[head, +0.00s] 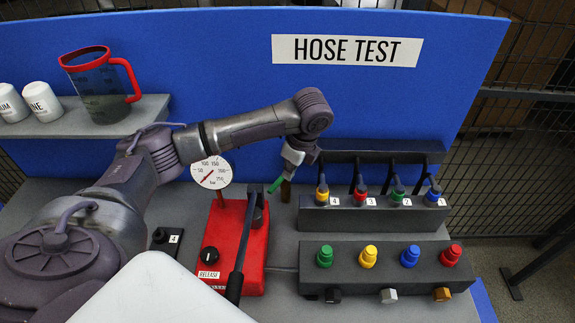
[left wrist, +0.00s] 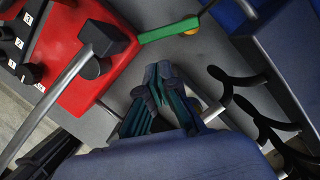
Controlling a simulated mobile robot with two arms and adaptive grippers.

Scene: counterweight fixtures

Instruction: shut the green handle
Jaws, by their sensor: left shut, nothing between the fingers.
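The green handle (head: 275,184) is a short bar beside the upper right of the red pump box in the head view. In the left wrist view the green handle (left wrist: 168,32) runs from near the box's black lever joint toward a thin grey pipe, with a brass-coloured part behind it. My left gripper (head: 288,178) hangs from above, just right of the handle in the head view and partly hidden by its own wrist. In the left wrist view its fingers (left wrist: 162,72) are together, empty, with a gap to the handle. My right gripper is not in view.
The red pump box (head: 225,232) has a long black lever (head: 245,240) and a gauge (head: 212,172) behind. Right stand several hose plugs (head: 360,190) in a dark rack and coloured knobs (head: 368,257) on a block. A shelf with a jug (head: 103,85) is at left.

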